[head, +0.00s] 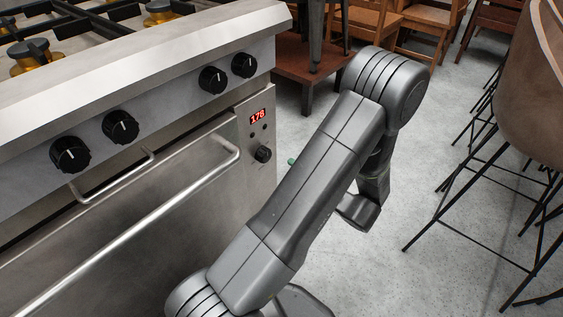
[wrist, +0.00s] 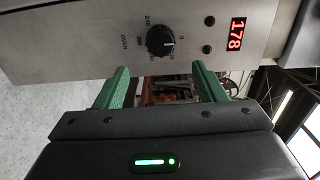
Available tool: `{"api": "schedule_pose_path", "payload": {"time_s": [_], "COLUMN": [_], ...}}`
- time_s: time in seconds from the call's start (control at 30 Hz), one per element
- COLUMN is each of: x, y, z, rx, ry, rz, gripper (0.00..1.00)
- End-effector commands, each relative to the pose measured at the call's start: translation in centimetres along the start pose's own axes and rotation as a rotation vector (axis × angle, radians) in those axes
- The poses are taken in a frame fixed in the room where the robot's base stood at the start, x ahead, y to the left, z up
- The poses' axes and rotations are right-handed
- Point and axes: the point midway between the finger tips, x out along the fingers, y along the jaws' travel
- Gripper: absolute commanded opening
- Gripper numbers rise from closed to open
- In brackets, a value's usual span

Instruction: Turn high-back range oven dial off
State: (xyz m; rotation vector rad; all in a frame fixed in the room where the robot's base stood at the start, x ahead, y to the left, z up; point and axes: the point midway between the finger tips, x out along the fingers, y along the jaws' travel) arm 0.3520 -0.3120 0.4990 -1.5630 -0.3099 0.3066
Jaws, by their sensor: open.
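The oven dial (head: 263,154) is a small black knob on the range's front panel, below a red display (head: 258,117) reading 178. In the wrist view the dial (wrist: 158,42) shows a white pointer mark on its right side, with printed labels around it. My gripper (wrist: 160,68) has two green fingers, spread apart and empty. The dial lies beyond the fingertips, roughly in line with the gap between them, not held. In the head view one green fingertip (head: 291,161) shows right of the dial; my arm hides the rest.
The range (head: 90,225) has several larger black knobs (head: 121,127) above and a long oven door handle (head: 150,232) left of the dial. A wooden table (head: 300,62) and chairs stand behind. A brown stool (head: 530,90) stands at right. Grey floor is clear between.

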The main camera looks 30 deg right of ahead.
Motion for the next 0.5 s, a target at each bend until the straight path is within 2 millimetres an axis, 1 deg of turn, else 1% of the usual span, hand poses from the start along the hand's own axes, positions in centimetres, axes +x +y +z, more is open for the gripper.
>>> {"api": "schedule_pose_path", "payload": {"time_s": [0.03,0.1,0.2,0.3,0.5], "x": [-0.9,-1.8,-2.7,-3.1,-3.3], "y": [-0.2,-0.1,-0.1,0.0,0.0], "z": [0.0,-0.1,0.0,0.0,0.0], "rx": [0.001,0.000,0.000,0.000,0.000], "ry": [0.004,0.003,0.001,0.000,-0.001], "rz": [0.000,0.000,0.000,0.000,0.000], "gripper": [0.64,0.64,0.64,0.64,0.64]}}
